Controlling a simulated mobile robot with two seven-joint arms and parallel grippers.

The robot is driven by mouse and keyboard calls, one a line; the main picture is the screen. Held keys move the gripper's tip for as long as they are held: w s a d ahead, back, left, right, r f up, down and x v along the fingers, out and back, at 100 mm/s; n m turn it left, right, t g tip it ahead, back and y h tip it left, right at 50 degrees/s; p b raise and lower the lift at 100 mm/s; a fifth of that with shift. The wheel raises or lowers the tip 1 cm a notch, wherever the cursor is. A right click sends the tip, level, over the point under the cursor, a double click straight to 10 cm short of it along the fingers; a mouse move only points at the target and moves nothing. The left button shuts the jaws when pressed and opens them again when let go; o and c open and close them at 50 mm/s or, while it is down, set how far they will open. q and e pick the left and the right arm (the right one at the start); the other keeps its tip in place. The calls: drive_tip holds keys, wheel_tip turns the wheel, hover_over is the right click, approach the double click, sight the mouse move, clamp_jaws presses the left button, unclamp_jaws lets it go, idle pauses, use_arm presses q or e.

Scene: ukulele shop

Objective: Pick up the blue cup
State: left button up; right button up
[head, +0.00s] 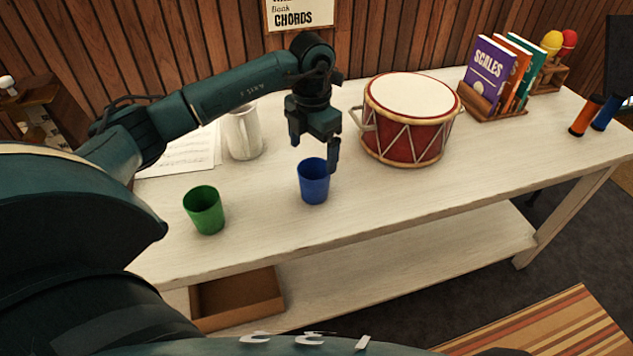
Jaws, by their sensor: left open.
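The blue cup (314,184) stands upright on the pale wooden table, near the middle of the head view. My left gripper (315,155) is open and points down just above the cup. One finger shows at the cup's right rim and the other at its upper left. I cannot tell whether either finger touches the cup. My right gripper is not in view.
A green cup (204,211) stands to the left. A red drum (407,125) stands close on the right. The table (440,190) is clear in front of the drum.

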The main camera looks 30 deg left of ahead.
sight(314, 176)
use_arm(q)
wheel_tip(314, 176, down, 8)
drive_tip(key=shift+d+f+p, duration=0.1)
drive_tip(key=shift+d+p, duration=0.05)
drive_tip(key=shift+p, duration=0.4)
drive_tip(key=c, duration=1.1)
